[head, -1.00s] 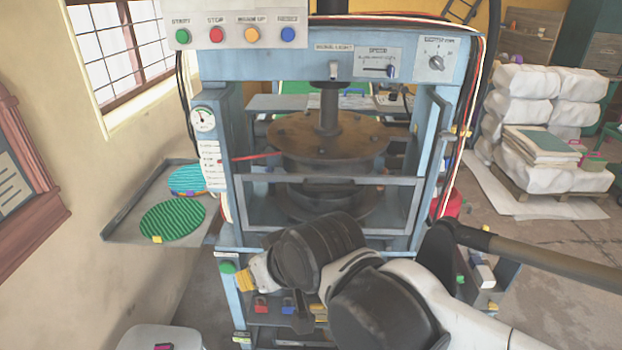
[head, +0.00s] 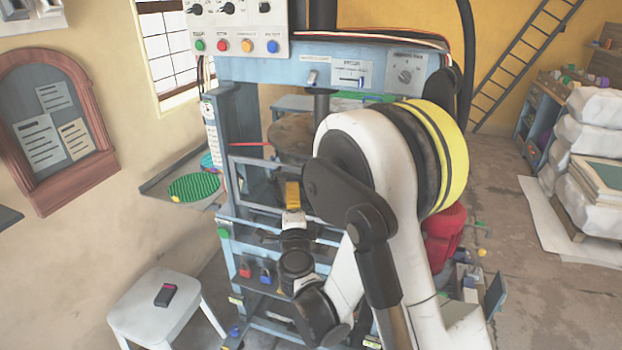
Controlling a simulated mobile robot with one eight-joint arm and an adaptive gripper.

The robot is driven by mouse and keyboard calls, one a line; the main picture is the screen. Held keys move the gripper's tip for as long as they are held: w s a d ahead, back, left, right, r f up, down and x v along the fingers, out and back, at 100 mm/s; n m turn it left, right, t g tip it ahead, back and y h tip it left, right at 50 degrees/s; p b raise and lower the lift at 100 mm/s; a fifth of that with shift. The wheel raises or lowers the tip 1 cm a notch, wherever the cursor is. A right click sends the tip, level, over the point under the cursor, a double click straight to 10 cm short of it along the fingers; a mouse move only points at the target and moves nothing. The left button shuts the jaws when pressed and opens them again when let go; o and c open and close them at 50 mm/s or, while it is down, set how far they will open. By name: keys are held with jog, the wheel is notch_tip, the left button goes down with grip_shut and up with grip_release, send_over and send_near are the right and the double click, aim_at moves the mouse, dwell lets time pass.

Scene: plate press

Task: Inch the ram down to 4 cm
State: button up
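The blue press frame (head: 385,75) stands at the centre. Its dark ram rod (head: 321,108) comes down to a round brown platen (head: 292,134), partly hidden by my arm. A pale scale strip (head: 211,135) runs down the left post; its reading is too small to tell. The control box (head: 236,20) has green (head: 199,46), red (head: 223,46), orange (head: 247,46) and blue (head: 272,47) buttons. The header has a small toggle (head: 312,76), a slider (head: 349,80) and a knob (head: 405,76). My gripper (head: 292,192) points up before the press guard, its yellow fingers appearing as one block.
A side shelf (head: 160,186) at left holds a green ribbed disc (head: 194,188). A white stool (head: 168,300) with a dark handset (head: 165,294) stands front left. Padlock-like red (head: 245,270) and blue (head: 265,276) items sit low on the press. White sacks (head: 597,125) are stacked at right.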

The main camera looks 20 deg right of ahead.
aim_at(294, 177)
jog(key=x, duration=0.3)
jog(key=b+x, duration=0.1)
jog(key=x, duration=0.3)
jog(key=f+b+x, duration=0.1)
jog(key=x, duration=0.2)
jog(key=shift+w+d, duration=0.3)
jog(key=shift+w, duration=0.05)
jog(key=shift+r, duration=0.1)
grip_shut()
